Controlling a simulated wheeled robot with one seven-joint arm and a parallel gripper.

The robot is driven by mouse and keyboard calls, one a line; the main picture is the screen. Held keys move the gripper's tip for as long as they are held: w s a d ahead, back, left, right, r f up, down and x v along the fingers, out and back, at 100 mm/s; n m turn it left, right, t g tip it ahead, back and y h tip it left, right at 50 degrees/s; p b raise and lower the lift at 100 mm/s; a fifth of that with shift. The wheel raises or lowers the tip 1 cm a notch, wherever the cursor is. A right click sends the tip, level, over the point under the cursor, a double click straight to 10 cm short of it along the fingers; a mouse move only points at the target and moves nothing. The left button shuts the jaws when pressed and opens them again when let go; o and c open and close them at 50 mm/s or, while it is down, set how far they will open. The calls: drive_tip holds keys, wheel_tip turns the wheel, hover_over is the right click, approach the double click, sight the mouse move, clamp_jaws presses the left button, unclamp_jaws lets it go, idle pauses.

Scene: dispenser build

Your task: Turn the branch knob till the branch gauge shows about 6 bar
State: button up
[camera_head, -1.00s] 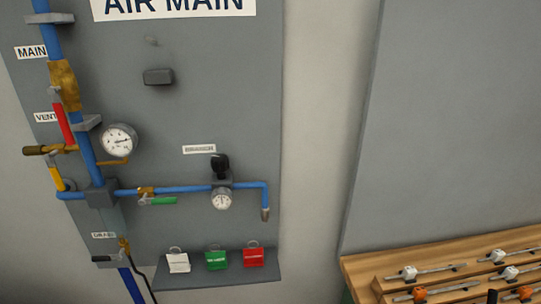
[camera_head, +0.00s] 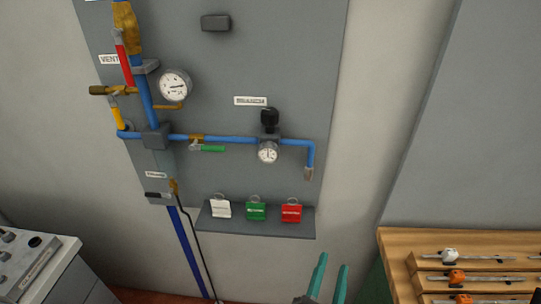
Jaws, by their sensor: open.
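The black branch knob (camera_head: 270,118) stands on top of the regulator on the blue branch pipe, under the branch label (camera_head: 251,101). The small round branch gauge (camera_head: 267,153) hangs just below it; its face is too small to read for sure. My gripper (camera_head: 331,270) shows at the bottom edge, its two teal fingers apart with nothing between them. In the picture it is below and right of the knob, and apart from it.
A shelf (camera_head: 215,226) with white, green and red tags juts out below the pipe. A larger gauge (camera_head: 174,85), a green-handled valve (camera_head: 211,149) and a red lever (camera_head: 124,66) are to the left. A wooden rack (camera_head: 400,245) stands at the lower right.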

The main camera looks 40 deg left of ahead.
drive_tip(key=w+a+r+n+y, duration=0.2)
drive_tip(key=w+a+r+y, duration=0.25)
drive_tip(key=r, duration=0.45)
drive_tip(key=n+g+y, duration=0.6)
drive_tip(key=n+g, duration=0.2)
drive_tip(key=n, duration=0.4)
approach(274, 122)
drive_tip(key=a, duration=0.2)
drive_tip(key=x, duration=1)
drive_tip(key=shift+w+d, duration=0.25)
drive_tip(key=shift+w, duration=0.15)
drive_tip(key=shift+a, duration=0.35)
drive_tip(key=shift+w+d, duration=0.1)
drive_tip(key=shift+d, duration=0.05)
drive_tip(key=c, duration=0.8)
